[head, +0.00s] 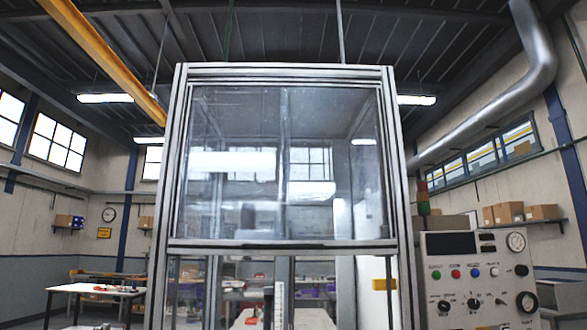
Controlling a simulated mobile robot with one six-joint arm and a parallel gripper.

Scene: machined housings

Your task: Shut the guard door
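The guard door (284,160) is a clear framed panel in the upper part of a tall aluminium machine enclosure (167,180). Its dark bottom rail (284,245) runs level across the front at about three quarters of the picture height. Below this rail I see through to the inside and the shelves beyond; it looks open there, so the door appears raised. A handle on the door is not clearly visible. The bottom of the opening is cut off by the picture edge. My gripper is not in view.
A control panel (477,280) with buttons, knobs and gauges stands right of the enclosure, with a signal lamp (423,197) behind it. A table (96,290) stands at the left. A yellow block (383,284) shows low inside or behind the enclosure.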

